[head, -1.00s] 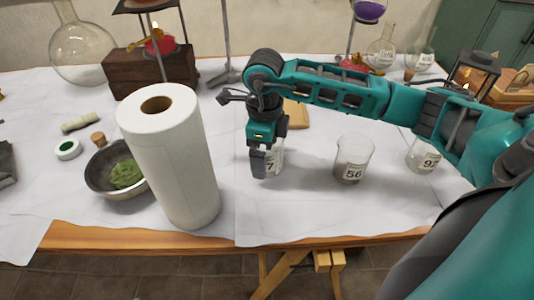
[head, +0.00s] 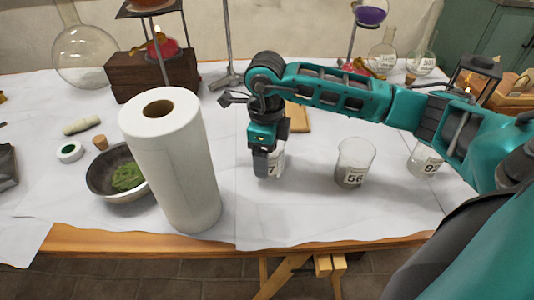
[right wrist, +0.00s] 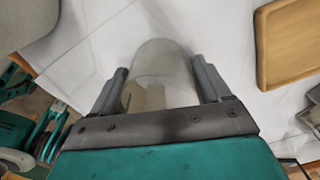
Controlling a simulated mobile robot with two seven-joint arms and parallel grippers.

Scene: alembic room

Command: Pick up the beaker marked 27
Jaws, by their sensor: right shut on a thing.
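A glass beaker (head: 277,164) stands on the white-covered table, mostly hidden by my right gripper (head: 266,165) in the head view. Only a "7" of its label shows there. In the right wrist view the beaker (right wrist: 162,75) sits between the two fingers of my right gripper (right wrist: 162,82), one finger on each side. My right gripper is shut on this beaker. My left gripper is not in view.
A paper towel roll (head: 172,165) stands close left of the gripper. Beaker 56 (head: 354,163) stands to the right, and another beaker (head: 425,160) stands farther right. A wooden board (head: 297,117) lies behind. A bowl (head: 106,178) sits left of the roll.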

